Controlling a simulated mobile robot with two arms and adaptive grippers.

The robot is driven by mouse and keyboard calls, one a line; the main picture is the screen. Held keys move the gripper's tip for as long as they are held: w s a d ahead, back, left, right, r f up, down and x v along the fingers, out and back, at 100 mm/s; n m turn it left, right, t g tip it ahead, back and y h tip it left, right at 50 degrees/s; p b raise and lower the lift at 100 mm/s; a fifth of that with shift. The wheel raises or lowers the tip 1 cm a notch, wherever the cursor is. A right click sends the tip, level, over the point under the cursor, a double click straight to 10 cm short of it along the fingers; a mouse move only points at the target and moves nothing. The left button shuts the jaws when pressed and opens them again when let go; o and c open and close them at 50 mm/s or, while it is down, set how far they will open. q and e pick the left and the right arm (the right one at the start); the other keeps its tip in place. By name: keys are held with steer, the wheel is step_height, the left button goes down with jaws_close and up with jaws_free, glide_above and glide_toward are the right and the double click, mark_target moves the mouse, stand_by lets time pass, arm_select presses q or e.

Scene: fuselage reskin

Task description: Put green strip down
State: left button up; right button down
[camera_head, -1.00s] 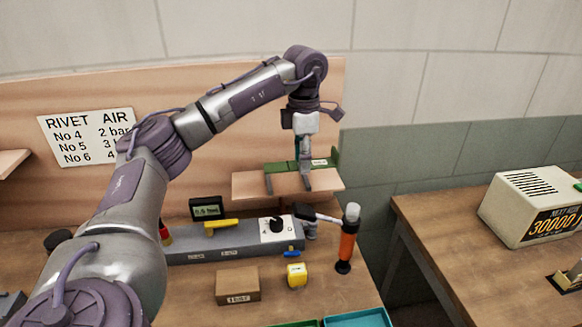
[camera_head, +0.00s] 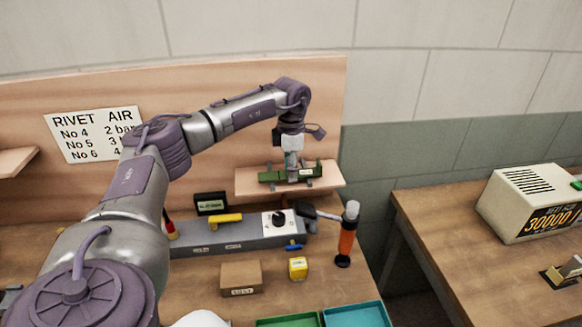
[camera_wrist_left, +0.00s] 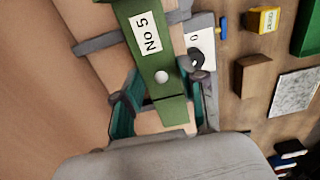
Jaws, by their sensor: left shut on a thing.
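The green strip (camera_head: 272,178) is at the small wooden shelf on the back board in the head view, lying roughly level along it. In the left wrist view the green strip (camera_wrist_left: 157,62) carries a white "No 5" label and has a small round hole or stud. My left gripper (camera_head: 292,175) points down, shut on the strip, its fingers at either side; the left gripper (camera_wrist_left: 165,103) shows teal pads in the wrist view. Grey brackets (camera_wrist_left: 97,42) on the shelf are at the strip; whether the strip rests fully in them is unclear. My right gripper is not in view.
The wooden shelf (camera_head: 327,181) stands over a grey bench unit (camera_head: 240,235) with a yellow handle and a dial. A cardboard box (camera_head: 241,277), yellow block (camera_head: 298,268) and trays (camera_head: 355,316) are in front.

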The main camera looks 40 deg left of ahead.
arm_select(q)
steer(key=shift+f, duration=0.25)
steer(key=shift+f, duration=0.15)
steer(key=o, duration=1.2)
steer(key=shift+r, duration=0.6)
steer(key=shift+r+b, duration=1.45)
steer(key=shift+r, duration=4.4)
